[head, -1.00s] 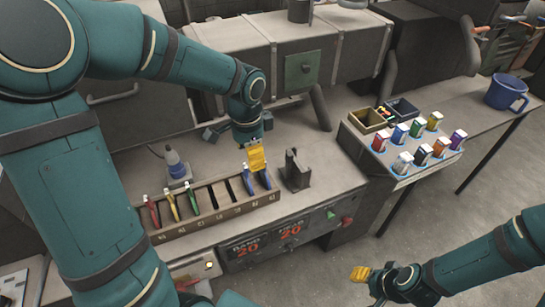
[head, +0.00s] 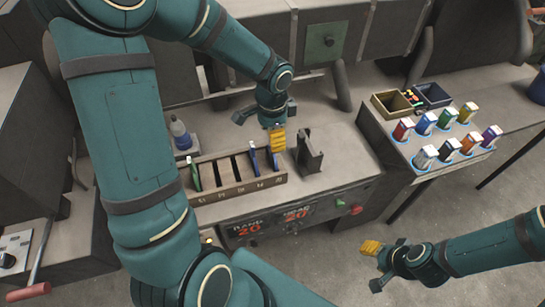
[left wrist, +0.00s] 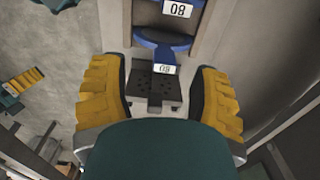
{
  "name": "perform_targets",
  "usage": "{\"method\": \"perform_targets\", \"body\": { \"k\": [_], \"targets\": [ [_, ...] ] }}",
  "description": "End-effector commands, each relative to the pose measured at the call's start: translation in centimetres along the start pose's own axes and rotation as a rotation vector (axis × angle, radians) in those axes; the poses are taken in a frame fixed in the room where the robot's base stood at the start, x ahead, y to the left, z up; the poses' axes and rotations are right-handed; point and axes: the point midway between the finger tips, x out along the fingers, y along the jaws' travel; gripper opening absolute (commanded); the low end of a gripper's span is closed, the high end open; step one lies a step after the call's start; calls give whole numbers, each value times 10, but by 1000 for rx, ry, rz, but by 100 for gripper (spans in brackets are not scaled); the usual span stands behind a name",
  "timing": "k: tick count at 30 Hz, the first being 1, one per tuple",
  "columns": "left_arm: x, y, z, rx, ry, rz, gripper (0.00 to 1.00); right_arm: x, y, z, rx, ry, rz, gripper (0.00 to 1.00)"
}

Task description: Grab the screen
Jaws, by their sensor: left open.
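Screens with coloured handles stand in a slotted rack (head: 240,187). A green one (head: 195,175) is at the left, and two blue ones (head: 252,158) are near the right end. My left gripper (head: 278,140) is just above the right end, by the rightmost blue screen. In the left wrist view, the open left gripper (left wrist: 160,100) has its yellow fingers either side of a blue handle labelled 08 (left wrist: 163,58), with a visible gap each side. Another labelled handle (left wrist: 178,9) is beyond. My right gripper (head: 371,248) hangs away at lower right; its opening is unclear.
A dark upright stand (head: 309,153) is close right of the left gripper. A bottle (head: 180,134) stands behind the rack. At right, a panel (head: 412,160) holds several coloured tubes (head: 446,117), with two small bins (head: 390,103) behind.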

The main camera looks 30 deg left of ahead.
Motion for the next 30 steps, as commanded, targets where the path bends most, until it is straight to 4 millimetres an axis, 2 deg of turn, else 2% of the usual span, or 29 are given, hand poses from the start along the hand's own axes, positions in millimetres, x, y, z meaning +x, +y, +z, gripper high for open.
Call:
{"method": "perform_targets", "body": {
  "k": [12,22,26,27,30],
  "targets": [
    [49,-5,-2,1,-2,2,62,8,3,4,-3,-8,-1,47],
    [53,-5,-2,0,0,1,60,8,3,4,-3,-9,-1,47],
    [53,-5,-2,0,0,1,15,8,3,4,-3,-9,-1,47],
    [53,-5,-2,0,0,1,1,8,3,4,-3,-9,-1,47],
    [52,-5,-2,0,0,1,0,8,3,4,-3,-9,-1,47]
  ]
}}
